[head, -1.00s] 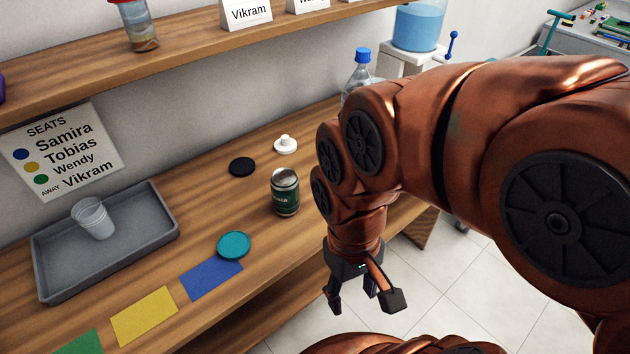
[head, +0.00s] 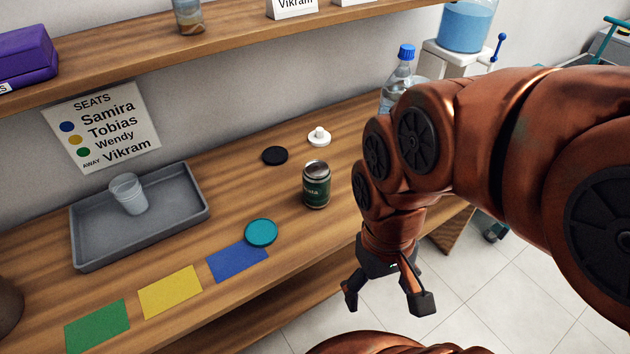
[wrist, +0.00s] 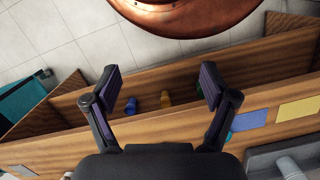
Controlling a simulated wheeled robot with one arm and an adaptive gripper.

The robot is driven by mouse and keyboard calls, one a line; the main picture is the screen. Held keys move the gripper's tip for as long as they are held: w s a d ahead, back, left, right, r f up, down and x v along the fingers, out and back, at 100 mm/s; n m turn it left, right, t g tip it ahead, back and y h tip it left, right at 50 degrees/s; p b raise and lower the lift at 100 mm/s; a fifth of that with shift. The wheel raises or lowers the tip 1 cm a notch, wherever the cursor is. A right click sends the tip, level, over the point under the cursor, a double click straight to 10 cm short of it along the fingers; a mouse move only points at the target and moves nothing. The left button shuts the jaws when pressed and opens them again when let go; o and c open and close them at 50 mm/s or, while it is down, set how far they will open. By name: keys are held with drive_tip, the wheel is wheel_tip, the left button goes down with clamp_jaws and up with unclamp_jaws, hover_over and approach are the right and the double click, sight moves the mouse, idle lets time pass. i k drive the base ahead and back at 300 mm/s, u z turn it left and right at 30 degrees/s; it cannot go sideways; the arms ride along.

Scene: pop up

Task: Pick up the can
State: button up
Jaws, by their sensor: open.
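The can (head: 316,186) is dark green with a silver top and stands upright on the wooden counter, left of my arm in the head view. My gripper (head: 388,298) is open and empty, pointing down in front of the counter's front edge, to the right of the can and nearer to me. In the wrist view my gripper's two fingers (wrist: 166,90) are spread apart with nothing between them. I cannot make out the can in the wrist view.
A teal lid (head: 261,232), a black disc (head: 275,155) and a white lid (head: 319,137) lie around the can. A bottle (head: 397,82) stands behind my arm. A grey tray (head: 190,218) holding clear cups is at left. A shelf (head: 235,27) hangs above.

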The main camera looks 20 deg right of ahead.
sight(316, 175)
drive_tip(key=z, duration=1.3)
drive_tip(key=k, duration=1.4)
drive_tip(key=u, duration=1.3)
drive_tip(key=i, duration=0.5)
drive_tip(key=u, duration=0.05)
